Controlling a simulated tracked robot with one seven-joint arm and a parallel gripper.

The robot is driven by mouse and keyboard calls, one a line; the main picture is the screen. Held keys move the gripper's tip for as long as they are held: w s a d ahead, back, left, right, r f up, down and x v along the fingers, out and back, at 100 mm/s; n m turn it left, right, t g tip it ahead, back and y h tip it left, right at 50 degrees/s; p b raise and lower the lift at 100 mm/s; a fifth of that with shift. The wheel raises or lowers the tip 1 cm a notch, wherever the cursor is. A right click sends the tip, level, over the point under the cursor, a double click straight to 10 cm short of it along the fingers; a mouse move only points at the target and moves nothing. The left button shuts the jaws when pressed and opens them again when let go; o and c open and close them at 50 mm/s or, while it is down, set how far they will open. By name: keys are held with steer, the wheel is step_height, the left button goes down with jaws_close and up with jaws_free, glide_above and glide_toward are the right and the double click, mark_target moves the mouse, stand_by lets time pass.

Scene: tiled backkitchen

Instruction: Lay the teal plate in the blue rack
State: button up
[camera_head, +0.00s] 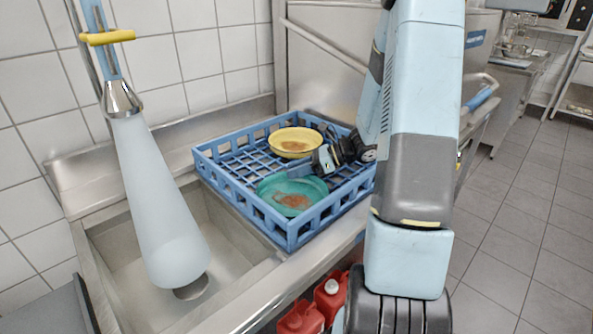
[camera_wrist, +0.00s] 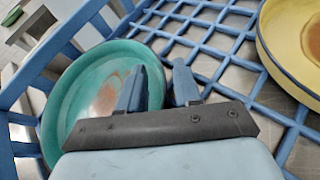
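The teal plate (camera_head: 275,186), with a reddish-brown stain, is inside the near part of the blue rack (camera_head: 293,234), beside its wall. In the wrist view the plate (camera_wrist: 75,85) fills the left side, by the blue rack wall (camera_wrist: 62,48). My gripper (camera_wrist: 160,84) has its two blue fingers apart. The left finger overlaps the plate in the picture, and the plate's edge shows between the fingers. I cannot tell whether a finger touches it. In the head view my gripper (camera_head: 304,167) is at the plate's far edge, partly hidden against the rack.
A yellow plate (camera_head: 296,134) with a brown stain lies farther back in the rack. An empty steel sink (camera_head: 130,255) is at the left, with a pale hanging sprayer (camera_head: 155,200) in front. Red containers (camera_head: 330,292) stand below the counter. Tiled floor is clear at right.

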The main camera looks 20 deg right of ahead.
steer(key=v, duration=0.6)
steer(key=shift+s+d+r, duration=0.1)
steer(key=shift+d, duration=0.2)
steer(key=shift+s+r, duration=0.1)
steer(key=shift+r, duration=0.05)
steer(key=s+a+r+n+g+h, duration=0.4)
steer(key=s+a+r+n+h, duration=0.2)
steer(key=s+a+r+n, duration=0.5)
steer(key=s+d+r+n+t+h, duration=0.1)
steer(key=s+r+n+t+h, duration=0.4)
steer(key=s+r+n, duration=0.3)
steer(key=shift+s+d+r+n+h, duration=0.3)
steer(key=shift+s+n+h, duration=0.5)
steer(key=shift+s+n, duration=1.2)
steer(key=shift+w+f+n, duration=0.1)
steer(key=shift+w+n, duration=0.4)
steer(key=shift+c, duration=0.5)
